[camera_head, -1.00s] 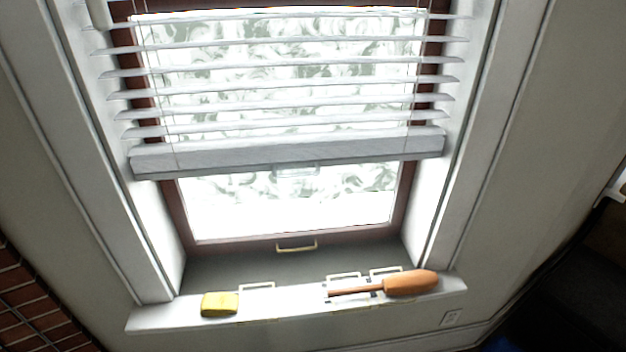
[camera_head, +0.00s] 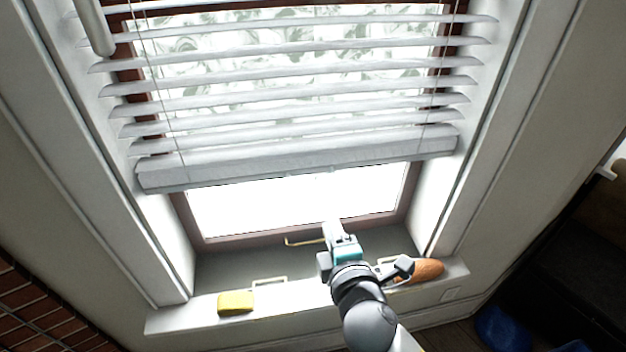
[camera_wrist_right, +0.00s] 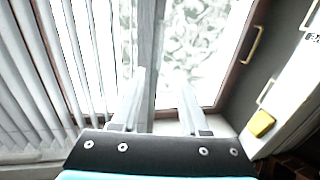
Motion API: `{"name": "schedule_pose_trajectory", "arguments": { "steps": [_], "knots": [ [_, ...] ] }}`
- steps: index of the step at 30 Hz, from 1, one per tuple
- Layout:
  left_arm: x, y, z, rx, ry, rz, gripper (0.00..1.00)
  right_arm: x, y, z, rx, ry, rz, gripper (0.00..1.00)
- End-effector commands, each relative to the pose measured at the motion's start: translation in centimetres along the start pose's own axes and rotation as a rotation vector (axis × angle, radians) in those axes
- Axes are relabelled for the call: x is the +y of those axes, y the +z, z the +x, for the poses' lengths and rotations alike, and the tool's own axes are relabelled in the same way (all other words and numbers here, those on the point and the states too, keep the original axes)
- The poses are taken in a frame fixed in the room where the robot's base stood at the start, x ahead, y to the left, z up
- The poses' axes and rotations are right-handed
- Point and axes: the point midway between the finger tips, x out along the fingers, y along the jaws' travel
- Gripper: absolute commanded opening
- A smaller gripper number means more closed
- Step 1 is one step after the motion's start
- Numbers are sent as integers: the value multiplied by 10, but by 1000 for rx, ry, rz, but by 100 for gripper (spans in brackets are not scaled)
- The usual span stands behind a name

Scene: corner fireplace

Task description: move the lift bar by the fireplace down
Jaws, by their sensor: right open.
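The lift bar (camera_head: 290,165) is the wide white bottom rail of the window blind, hanging level across the lower part of the window. My right gripper (camera_head: 332,228) is in front of the window, below the bar in the head view. In the right wrist view the bar (camera_wrist_right: 150,45) runs up and down the picture. The open fingers (camera_wrist_right: 162,82) point toward it, with the bar nearer the left finger; I cannot tell whether they touch. My left gripper is not in view.
The sill (camera_head: 180,318) below holds a yellow block (camera_head: 236,302) and an orange-handled tool (camera_head: 428,269), partly hidden by my right arm. A gold handle (camera_head: 300,241) is on the window's lower frame. Brick (camera_head: 30,310) shows at lower left.

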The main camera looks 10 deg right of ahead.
Motion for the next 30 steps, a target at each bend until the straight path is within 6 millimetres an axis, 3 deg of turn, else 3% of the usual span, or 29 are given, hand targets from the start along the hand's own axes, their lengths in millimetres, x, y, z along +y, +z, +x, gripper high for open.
{"name": "schedule_pose_trajectory", "arguments": {
  "steps": [21, 30],
  "knots": [
    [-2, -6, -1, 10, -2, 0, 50, -1, 0, 108, 0, -2, 5, 44],
    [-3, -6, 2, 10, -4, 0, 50, -1, 0, 140, 1, -2, 5, 44]
  ]
}}
